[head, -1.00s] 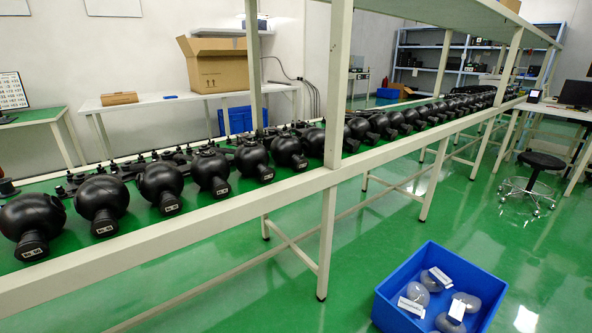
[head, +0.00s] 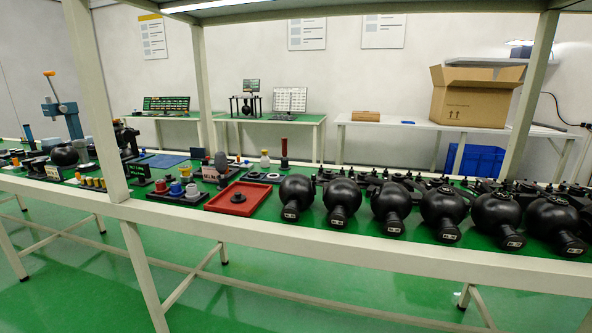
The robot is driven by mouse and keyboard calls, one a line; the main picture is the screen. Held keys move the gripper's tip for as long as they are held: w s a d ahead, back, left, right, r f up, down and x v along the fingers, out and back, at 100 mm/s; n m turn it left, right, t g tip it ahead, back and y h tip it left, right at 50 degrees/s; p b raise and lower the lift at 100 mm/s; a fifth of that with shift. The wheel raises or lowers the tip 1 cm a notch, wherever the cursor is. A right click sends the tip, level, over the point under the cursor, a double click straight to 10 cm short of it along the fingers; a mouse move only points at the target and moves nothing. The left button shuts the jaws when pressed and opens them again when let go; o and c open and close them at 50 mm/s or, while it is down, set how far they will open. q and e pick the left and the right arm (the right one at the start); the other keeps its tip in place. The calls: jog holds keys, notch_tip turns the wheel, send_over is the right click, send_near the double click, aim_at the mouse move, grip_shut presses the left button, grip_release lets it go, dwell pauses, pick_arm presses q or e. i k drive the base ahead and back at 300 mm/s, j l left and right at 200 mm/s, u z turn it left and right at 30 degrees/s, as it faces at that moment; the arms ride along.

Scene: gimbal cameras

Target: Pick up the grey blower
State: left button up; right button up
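A small dark grey, bulb-shaped thing (head: 221,161) stands upright on the bench behind the red tray. It may be the grey blower, but it is too small to be certain. Neither of my grippers shows in the head view.
The long bench (head: 300,236) has a pale front rail and posts. A red tray (head: 260,197) holds a black part. Several black spheres (head: 341,194) line the right side. Small coloured parts and a blue press (head: 68,117) are at left. A cardboard box (head: 473,97) stands on a back table.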

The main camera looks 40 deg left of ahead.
aim_at(220, 158)
jog(key=j+u, duration=0.15)
jog(key=u, duration=1.8)
